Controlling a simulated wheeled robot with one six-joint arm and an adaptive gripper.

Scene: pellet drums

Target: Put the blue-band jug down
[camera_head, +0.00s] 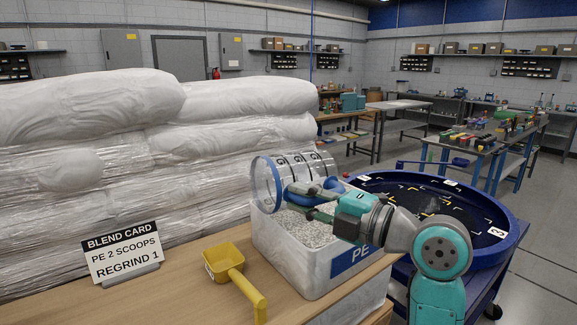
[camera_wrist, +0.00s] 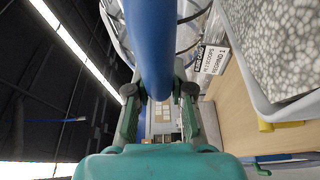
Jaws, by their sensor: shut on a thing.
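The blue-band jug (camera_head: 266,186) is a clear cylinder with dark markings and a blue ring. It lies tipped on its side in the air, its open end facing left, above the PE bin. It looks clear, with no pellets that I can make out. My gripper (camera_head: 312,196) is shut on its blue handle; in the wrist view the handle (camera_wrist: 152,50) runs between the fingers. The PE bin (camera_head: 345,282) is white with a blue label and holds grey-white pellets.
A yellow scoop (camera_head: 224,259) and a blend card (camera_head: 122,252) stand on the wooden bench (camera_head: 190,300), with bare wood between and in front of them. Wrapped white sacks (camera_head: 110,180) rise behind. A round blue tub (camera_head: 510,235) with yellow marks is at right.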

